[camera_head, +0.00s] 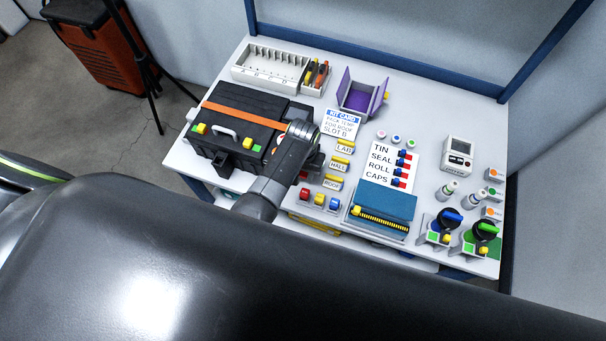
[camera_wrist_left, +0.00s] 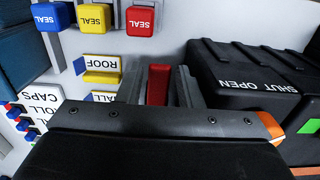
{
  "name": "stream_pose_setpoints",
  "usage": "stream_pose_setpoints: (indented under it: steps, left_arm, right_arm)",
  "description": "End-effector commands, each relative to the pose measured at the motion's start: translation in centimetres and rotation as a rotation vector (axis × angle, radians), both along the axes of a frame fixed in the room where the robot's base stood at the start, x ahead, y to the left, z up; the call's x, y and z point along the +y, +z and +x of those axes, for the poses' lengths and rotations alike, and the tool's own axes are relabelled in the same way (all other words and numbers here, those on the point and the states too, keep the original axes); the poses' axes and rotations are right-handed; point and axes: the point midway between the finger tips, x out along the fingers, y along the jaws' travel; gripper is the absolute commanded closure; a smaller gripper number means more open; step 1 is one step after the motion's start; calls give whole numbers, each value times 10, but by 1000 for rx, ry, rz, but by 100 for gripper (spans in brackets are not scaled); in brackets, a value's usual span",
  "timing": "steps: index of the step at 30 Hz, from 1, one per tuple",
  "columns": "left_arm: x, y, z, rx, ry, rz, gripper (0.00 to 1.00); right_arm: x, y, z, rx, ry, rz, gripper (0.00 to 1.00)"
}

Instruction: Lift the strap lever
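A black case (camera_head: 262,104) with an orange strap (camera_head: 245,108) across its lid sits at the left of the table. The case (camera_wrist_left: 250,75) also shows at the right in the left wrist view, with part of the orange strap (camera_wrist_left: 268,124). A red lever (camera_wrist_left: 158,84) stands beside the case, between the fingers of my left gripper (camera_wrist_left: 160,78). The fingers look apart, with a gap to the lever at least on the right. In the head view my left gripper (camera_head: 314,160) is at the case's right side, where my wrist hides the lever. My right gripper is not in view.
Yellow labelled holders (camera_head: 337,165) and red, yellow and blue blocks (camera_head: 319,200) stand right of the case. A white rack (camera_head: 270,67) and purple box (camera_head: 362,98) are behind. A blue pouch (camera_head: 385,205) and knobs (camera_head: 448,219) are further right.

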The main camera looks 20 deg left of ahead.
Motion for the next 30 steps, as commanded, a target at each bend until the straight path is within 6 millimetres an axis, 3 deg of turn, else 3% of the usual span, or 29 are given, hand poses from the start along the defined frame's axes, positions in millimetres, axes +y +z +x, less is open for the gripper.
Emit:
stream_pose_setpoints:
  steps: [9,17,30]
  left_arm:
    - [0,-2,0,0,0,0,67]
    - [0,-2,0,0,0,0,99]
    - [-1,6,5,107,-3,4,99]
  right_arm:
    - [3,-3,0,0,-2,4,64]
    - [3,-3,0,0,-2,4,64]
    - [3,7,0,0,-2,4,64]
